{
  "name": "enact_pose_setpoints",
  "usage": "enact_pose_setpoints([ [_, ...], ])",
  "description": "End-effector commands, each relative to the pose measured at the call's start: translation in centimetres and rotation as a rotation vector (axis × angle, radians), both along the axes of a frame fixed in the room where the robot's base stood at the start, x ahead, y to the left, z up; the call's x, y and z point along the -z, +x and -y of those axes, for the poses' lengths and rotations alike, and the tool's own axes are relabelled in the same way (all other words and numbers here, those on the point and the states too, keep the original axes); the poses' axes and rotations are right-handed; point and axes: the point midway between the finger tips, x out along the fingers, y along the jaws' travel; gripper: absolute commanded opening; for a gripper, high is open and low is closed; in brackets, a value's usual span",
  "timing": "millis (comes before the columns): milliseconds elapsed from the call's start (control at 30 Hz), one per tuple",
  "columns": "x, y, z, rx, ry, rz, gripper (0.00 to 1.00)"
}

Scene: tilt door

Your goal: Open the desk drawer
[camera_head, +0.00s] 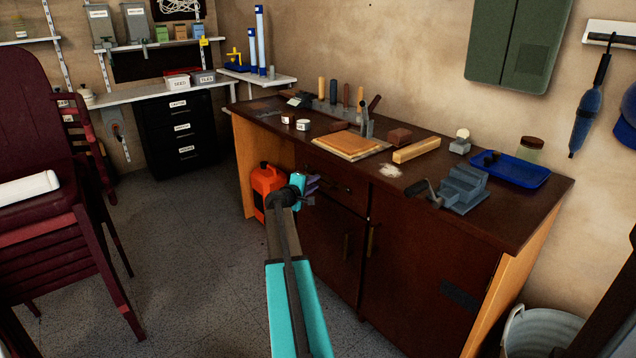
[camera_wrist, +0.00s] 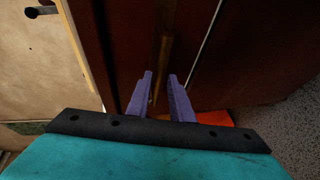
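The desk (camera_head: 440,235) is dark brown wood with lighter side panels. Its drawer (camera_head: 345,191) is under the top at the left, above a cupboard door, and looks closed. The drawer handle (camera_head: 341,187) is a dark bar, partly hidden by my gripper in the head view. My gripper (camera_head: 313,187) is at the drawer front, by the handle's left part. In the wrist view, the two purple fingers (camera_wrist: 162,84) are apart, with a brass-brown handle bar (camera_wrist: 164,55) lined up between them. I see no clear contact with it.
An orange-red canister (camera_head: 264,184) stands on the floor left of the drawer. Tools, a cutting board (camera_head: 348,145), a vise (camera_head: 462,186) and a blue tray (camera_head: 518,170) are on the desktop. Stacked chairs (camera_head: 62,230) stand at left. The floor (camera_head: 195,270) between is clear.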

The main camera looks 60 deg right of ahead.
Motion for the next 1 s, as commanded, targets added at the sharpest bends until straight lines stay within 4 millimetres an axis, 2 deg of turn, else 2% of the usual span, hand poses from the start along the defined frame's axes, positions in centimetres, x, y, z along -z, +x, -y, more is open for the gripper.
enact_pose_setpoints([
  [100,0.4,0.1,1.5,0.001,0.000,0.000,0.20],
  [300,0.7,0.3,2.9,0.001,0.000,0.000,0.20],
  [767,0.7,0.2,3.5,0.000,0.000,0.000,0.20],
  [900,0.7,0.2,3.5,0.001,0.000,0.000,0.00],
  [1000,0.7,0.2,3.5,0.001,0.000,0.000,0.00],
])
